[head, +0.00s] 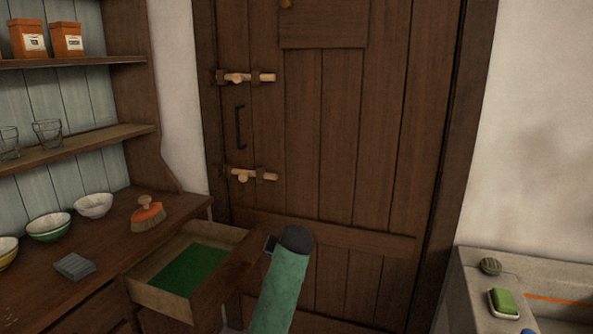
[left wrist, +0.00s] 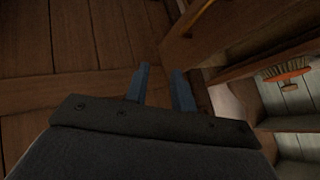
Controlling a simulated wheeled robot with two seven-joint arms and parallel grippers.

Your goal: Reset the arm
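My left gripper (left wrist: 160,70) shows in the left wrist view with its two blue-grey fingers apart and nothing between them. It is beside the wooden door and the open drawer. In the head view my green arm link with a dark rounded end rises from the bottom, just right of the open drawer (head: 157,294). The fingers cannot be made out there. My right gripper is in neither view.
The drawer, with a green lining, juts out from the dresser (head: 112,232). On the dresser top are an orange brush (head: 147,214), a grey block (head: 75,267) and several bowls. A wooden door (head: 335,150) with two latches stands behind. A stone sink (head: 470,290) is at right.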

